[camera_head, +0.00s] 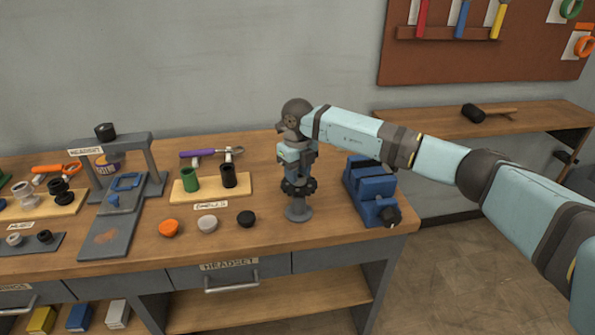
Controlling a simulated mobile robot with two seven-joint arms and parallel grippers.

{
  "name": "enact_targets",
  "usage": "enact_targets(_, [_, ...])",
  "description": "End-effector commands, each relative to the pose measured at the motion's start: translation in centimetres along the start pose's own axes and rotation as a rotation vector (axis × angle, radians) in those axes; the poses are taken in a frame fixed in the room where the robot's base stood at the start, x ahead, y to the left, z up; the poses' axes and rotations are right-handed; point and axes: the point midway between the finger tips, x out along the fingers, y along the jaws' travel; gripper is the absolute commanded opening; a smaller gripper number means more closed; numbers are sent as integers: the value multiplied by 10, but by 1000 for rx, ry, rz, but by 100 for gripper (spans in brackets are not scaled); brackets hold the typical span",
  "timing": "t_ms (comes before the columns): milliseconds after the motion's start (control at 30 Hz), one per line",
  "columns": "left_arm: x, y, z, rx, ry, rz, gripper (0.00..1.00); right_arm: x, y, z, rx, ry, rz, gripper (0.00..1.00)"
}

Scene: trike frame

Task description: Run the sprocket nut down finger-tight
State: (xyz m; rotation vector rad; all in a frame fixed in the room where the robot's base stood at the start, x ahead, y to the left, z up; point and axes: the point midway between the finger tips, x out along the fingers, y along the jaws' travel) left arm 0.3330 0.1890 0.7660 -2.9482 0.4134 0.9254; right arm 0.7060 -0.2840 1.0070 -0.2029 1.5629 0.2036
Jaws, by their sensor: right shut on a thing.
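My right gripper (298,174) points straight down over a small grey post on the workbench, near its right end. A dark toothed disc, which looks like the sprocket (299,188), sits level on the post (298,209) just below the jaws. The gripper is shut at the centre of the sprocket, on what appears to be the sprocket nut. The nut itself is hidden by the jaws and too small to make out, so its thread contact cannot be seen. My left gripper is out of view.
A blue vise (372,190) stands close to the right of the post. Orange, grey and black caps (207,223) lie to its left. A wooden block (240,185) holds green and dark cups. A grey press frame (158,165) stands further left. The bench front (330,240) is clear.

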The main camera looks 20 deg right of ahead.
Motion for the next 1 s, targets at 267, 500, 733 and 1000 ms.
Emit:
enact_targets(267, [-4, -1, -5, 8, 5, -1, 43, -4, -2, 1, 263, -5, 0, 10])
enact_targets(500, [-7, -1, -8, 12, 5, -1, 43, -5, -4, 1, 491, -4, 1, 10])
enact_targets(733, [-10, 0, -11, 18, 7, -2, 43, -6, -5, 0, 710, -6, 2, 10])
enact_targets(1000, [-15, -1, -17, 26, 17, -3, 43, -6, -6, 0, 966, -8, 3, 10])
